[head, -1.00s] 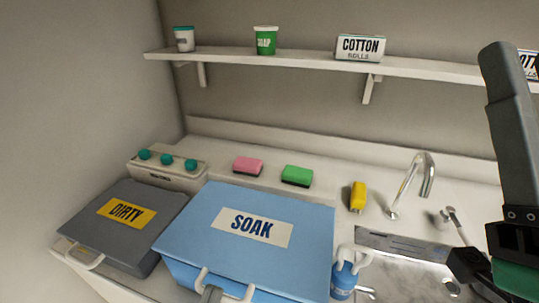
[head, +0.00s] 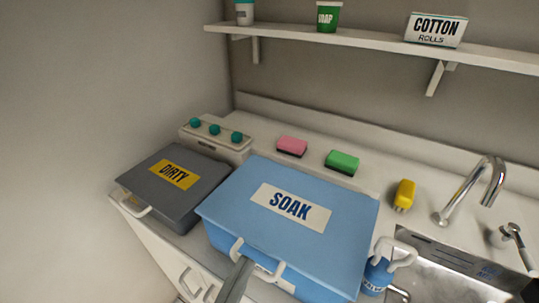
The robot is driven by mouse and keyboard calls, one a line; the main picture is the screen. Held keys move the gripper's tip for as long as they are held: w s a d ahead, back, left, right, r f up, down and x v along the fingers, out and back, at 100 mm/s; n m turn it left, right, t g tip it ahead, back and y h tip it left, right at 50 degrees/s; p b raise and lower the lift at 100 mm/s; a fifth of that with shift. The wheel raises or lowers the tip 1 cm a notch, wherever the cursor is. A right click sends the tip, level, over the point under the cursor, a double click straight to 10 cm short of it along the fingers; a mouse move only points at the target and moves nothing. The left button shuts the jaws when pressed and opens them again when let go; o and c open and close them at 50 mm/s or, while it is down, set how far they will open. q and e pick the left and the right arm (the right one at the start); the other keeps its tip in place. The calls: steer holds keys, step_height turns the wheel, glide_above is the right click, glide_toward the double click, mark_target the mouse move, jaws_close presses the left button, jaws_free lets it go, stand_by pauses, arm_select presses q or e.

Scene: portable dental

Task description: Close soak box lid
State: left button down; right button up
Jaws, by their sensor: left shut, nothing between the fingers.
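The blue soak box (head: 225,243) stands on the counter, with its blue lid (head: 345,205) lying flat over it. The lid bears a white SOAK label, and I see no gap along its visible edges. A white handle is at the front of the box. My left gripper (head: 240,270) is a grey shape at the bottom of the view, in front of the box at the handle. It is shut with nothing held; whether it touches the box I cannot tell. My right gripper is out of view.
A grey DIRTY box (head: 205,191) stands left of the soak box. A blue bottle (head: 376,274) is close on its right, before the sink (head: 440,277) and tap (head: 485,185). Pink (head: 292,146) and green (head: 342,161) sponges and a yellow item (head: 404,194) lie behind.

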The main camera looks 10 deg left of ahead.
arm_select(q)
steer(key=b+v, duration=0.5)
steer(key=v, duration=0.3)
steer(key=shift+f, duration=0.2)
